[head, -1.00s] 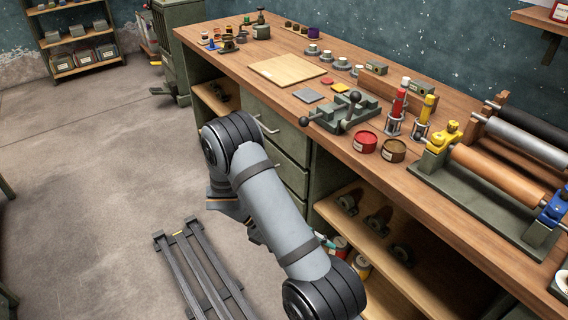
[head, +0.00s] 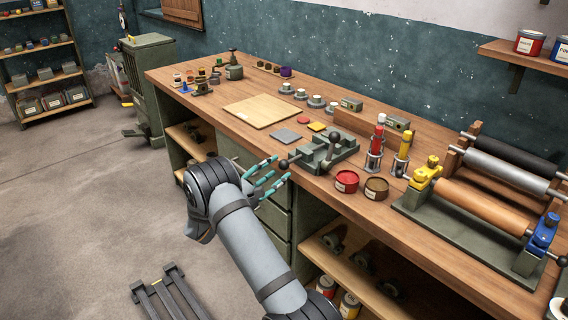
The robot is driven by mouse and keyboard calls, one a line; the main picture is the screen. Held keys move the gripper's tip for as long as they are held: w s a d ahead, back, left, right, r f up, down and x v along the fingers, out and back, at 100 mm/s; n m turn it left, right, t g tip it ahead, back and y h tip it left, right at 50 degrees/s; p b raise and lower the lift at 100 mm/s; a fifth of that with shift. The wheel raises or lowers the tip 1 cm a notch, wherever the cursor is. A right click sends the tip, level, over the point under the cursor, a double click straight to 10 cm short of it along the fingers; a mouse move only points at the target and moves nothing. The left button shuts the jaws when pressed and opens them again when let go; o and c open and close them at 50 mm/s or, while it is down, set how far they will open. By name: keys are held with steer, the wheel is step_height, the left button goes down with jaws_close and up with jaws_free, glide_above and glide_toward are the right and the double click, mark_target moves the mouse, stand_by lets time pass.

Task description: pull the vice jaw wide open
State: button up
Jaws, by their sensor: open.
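The vice (head: 322,153) is a grey-green metal block tool near the front edge of the wooden workbench. A dark ball-ended handle stands up from its top, and a second dark ball knob (head: 284,164) sticks out at its left front. My gripper (head: 277,172) has teal-tipped fingers, spread and empty. It is at the bench's front edge, just left of the vice, with its fingertips close to the left knob. I cannot tell whether they touch it. The gap between the vice jaws is too small to judge.
Red (head: 346,182) and brown (head: 376,188) tins stand right of the vice. Behind them are a red tube (head: 376,147) and a yellow tube (head: 402,150) in holders. A roller press (head: 475,205) fills the right. A grey plate (head: 286,136) and wooden board (head: 261,111) lie left.

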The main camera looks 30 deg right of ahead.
mark_target(280, 167)
steer(key=x, duration=0.5)
steer(key=shift+d+p, duration=0.15)
steer(key=shift+p, duration=0.15)
steer(key=c, duration=0.4)
steer(key=shift+w, duration=0.1)
steer(key=c, duration=0.7)
jaws_close()
